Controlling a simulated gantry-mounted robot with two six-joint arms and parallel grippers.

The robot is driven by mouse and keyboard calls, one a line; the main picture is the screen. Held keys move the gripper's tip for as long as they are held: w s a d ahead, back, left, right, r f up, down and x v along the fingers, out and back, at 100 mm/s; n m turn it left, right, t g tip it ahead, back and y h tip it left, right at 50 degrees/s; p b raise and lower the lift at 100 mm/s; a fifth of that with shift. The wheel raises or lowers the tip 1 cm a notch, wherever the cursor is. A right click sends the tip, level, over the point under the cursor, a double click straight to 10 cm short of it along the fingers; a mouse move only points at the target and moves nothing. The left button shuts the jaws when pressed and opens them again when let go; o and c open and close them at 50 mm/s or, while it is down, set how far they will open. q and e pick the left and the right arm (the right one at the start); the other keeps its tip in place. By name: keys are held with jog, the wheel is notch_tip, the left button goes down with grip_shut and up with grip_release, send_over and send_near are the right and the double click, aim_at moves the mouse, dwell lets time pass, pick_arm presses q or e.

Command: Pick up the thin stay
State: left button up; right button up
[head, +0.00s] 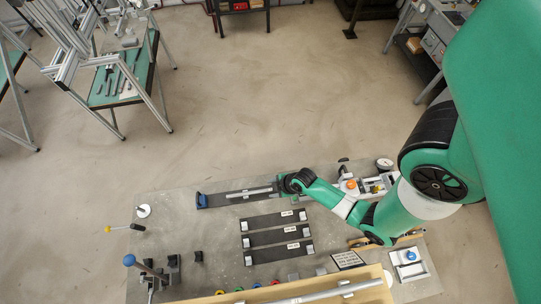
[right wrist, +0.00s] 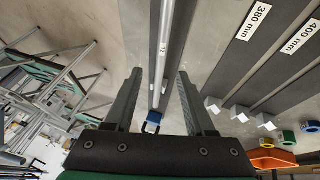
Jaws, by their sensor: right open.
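A thin silver stay (head: 250,192) lies lengthwise on a long dark strip (head: 222,199) with a blue block (head: 202,201) at its left end. In the right wrist view the stay (right wrist: 161,45) runs between the two fingers of my right gripper (right wrist: 159,75), with a gap on each side. The blue block (right wrist: 153,118) shows between the fingers nearer the palm. My right gripper (head: 283,186) is open at the right end of the stay and hides part of it in the head view. My left gripper is not in view.
Several dark strips with white labels (head: 292,213) and light end blocks lie in front. A wooden board with a silver tube (head: 315,295) is at the near edge. A clamp device with an orange knob (head: 351,184) stands right of the gripper. A blue-knobbed lever (head: 130,260) stands at left.

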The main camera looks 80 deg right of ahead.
aim_at(264, 191)
jog(key=shift+w+b+x, duration=0.2)
jog(key=shift+b+x, duration=0.35)
jog(key=shift+x, duration=2.2)
jog(key=shift+a+r, duration=0.15)
jog(key=shift+c, duration=0.2)
grip_shut()
